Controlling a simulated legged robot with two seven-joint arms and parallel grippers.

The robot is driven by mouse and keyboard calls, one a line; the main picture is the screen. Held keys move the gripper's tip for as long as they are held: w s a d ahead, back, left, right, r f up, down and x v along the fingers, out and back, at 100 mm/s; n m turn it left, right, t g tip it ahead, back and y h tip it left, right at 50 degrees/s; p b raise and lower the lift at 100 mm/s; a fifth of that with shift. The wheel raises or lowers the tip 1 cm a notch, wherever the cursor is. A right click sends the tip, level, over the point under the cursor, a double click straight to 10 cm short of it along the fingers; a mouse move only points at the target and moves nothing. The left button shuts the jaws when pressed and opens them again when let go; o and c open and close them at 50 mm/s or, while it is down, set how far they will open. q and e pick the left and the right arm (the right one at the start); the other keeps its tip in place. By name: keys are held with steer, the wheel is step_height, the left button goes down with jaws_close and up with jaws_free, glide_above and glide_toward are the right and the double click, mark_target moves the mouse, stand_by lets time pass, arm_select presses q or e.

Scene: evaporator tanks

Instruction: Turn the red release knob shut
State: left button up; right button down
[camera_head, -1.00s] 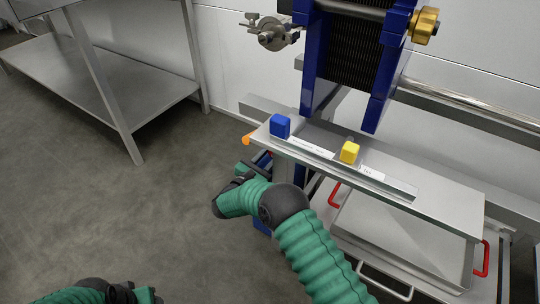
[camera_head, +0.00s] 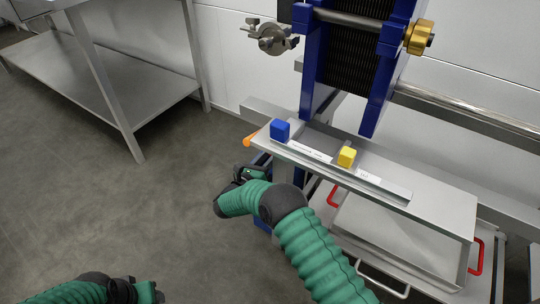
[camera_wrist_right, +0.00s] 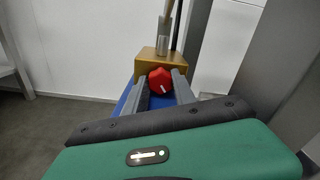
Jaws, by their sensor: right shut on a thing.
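The red release knob (camera_wrist_right: 160,79) has a white mark and sits on the front of a brass-coloured block (camera_wrist_right: 158,58) in the right wrist view. My right gripper (camera_wrist_right: 162,88) has one grey finger on each side of the knob and is shut on it. In the head view my right gripper (camera_head: 252,171) is by the left end of the steel shelf, and the knob is hidden there. My left arm (camera_head: 100,291) shows at the bottom left edge, with its gripper out of view.
A blue block (camera_head: 280,130) and a yellow block (camera_head: 346,156) stand on the steel shelf (camera_head: 430,203). Below it is a tray with red handles (camera_head: 476,257). A steel table (camera_head: 95,75) stands at the left. The floor between is clear.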

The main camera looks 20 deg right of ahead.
steer(key=shift+a, duration=0.15)
steer(key=c, duration=1)
jaws_free()
steer(key=shift+c, duration=0.2)
steer(key=shift+s+a+p, duration=0.25)
steer(key=shift+a+p, duration=0.1)
steer(key=p+v, duration=0.6)
steer(key=v, duration=1)
steer(key=shift+f, duration=0.1)
